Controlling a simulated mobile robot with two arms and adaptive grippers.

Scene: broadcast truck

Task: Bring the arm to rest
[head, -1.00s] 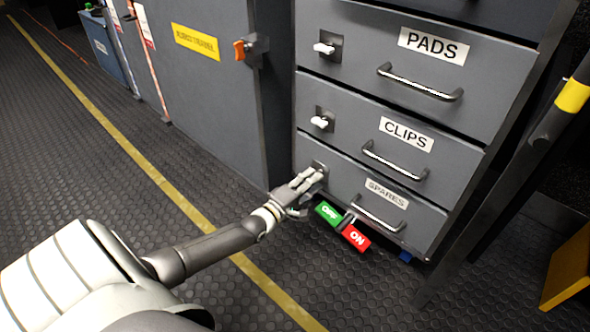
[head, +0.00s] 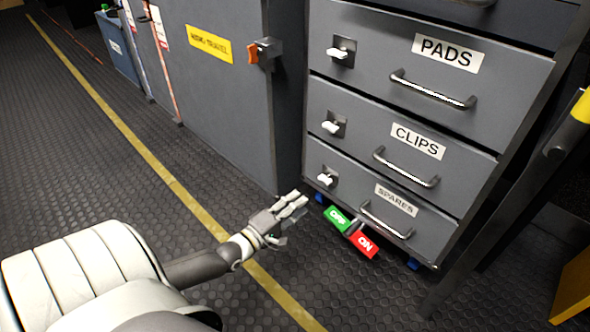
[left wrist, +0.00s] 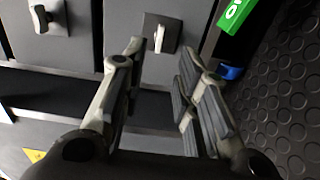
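My left gripper (head: 288,215) is over the floor just left of the lowest drawer, with its arm reaching from the lower left. In the left wrist view its two fingers (left wrist: 160,65) stand apart with nothing between them. The SPARES drawer (head: 345,203) is flush with the cabinet. Its white latch (head: 327,180) is uncovered and apart from the gripper; a white latch (left wrist: 160,37) also shows beyond the fingers in the wrist view. My right gripper is not in view.
Green (head: 337,218) and red (head: 363,243) tags are at the cabinet's foot. PADS (head: 430,90) and CLIPS (head: 380,130) drawers are above, both shut. The ribbed floor (head: 60,180) with a yellow line is clear.

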